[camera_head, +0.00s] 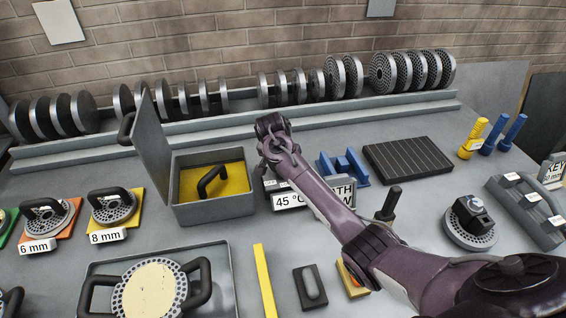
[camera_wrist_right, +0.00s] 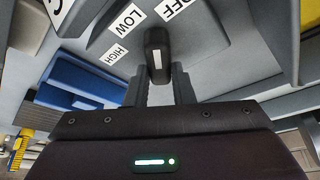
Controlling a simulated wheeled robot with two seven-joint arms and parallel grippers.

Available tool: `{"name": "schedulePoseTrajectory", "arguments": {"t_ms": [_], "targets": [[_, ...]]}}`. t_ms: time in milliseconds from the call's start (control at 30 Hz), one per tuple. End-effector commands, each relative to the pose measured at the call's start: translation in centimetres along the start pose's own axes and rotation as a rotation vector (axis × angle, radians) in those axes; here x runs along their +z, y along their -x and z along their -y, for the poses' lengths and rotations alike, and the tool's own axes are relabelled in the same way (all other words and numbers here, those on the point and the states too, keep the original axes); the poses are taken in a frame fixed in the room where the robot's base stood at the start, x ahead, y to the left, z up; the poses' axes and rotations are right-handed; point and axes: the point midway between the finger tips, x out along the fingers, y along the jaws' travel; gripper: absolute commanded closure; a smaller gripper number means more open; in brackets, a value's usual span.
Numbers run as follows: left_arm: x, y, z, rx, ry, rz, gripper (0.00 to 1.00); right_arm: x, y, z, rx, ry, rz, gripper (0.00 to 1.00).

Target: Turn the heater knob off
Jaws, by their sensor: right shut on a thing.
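The heater knob (camera_wrist_right: 156,50) is a dark bar with a white mark, seen close up in the right wrist view. It stands on a grey panel with the labels OFF (camera_wrist_right: 182,8), LOW (camera_wrist_right: 131,16) and HIGH (camera_wrist_right: 115,53). Its mark points up in that picture, roughly between LOW and OFF. My right gripper (camera_wrist_right: 160,85) is shut on the knob, with one dark finger at each side. My left gripper is out of view.
The grey box has a raised lid (camera_head: 152,140) at its left and a yellow inside with a black handle. A 45 °C sign (camera_head: 290,201) stands under my arm. A blue block (camera_head: 343,167) and a ribbed dark plate (camera_head: 408,160) lie to the right.

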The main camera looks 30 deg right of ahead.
Motion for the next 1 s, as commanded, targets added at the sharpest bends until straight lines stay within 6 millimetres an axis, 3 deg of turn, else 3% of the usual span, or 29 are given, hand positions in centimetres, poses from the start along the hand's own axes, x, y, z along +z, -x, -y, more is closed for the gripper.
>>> {"name": "schedulePoseTrajectory", "arguments": {"t_ms": [500, 1000], "targets": [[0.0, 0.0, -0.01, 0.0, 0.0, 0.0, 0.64, 0.09, -0.06, -0.14, 0.136, -0.321, 0.002, 1.0], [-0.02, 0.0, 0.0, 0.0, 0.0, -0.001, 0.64, 0.17, -0.07, -0.16, 0.162, -0.383, 0.004, 1.0]]}}
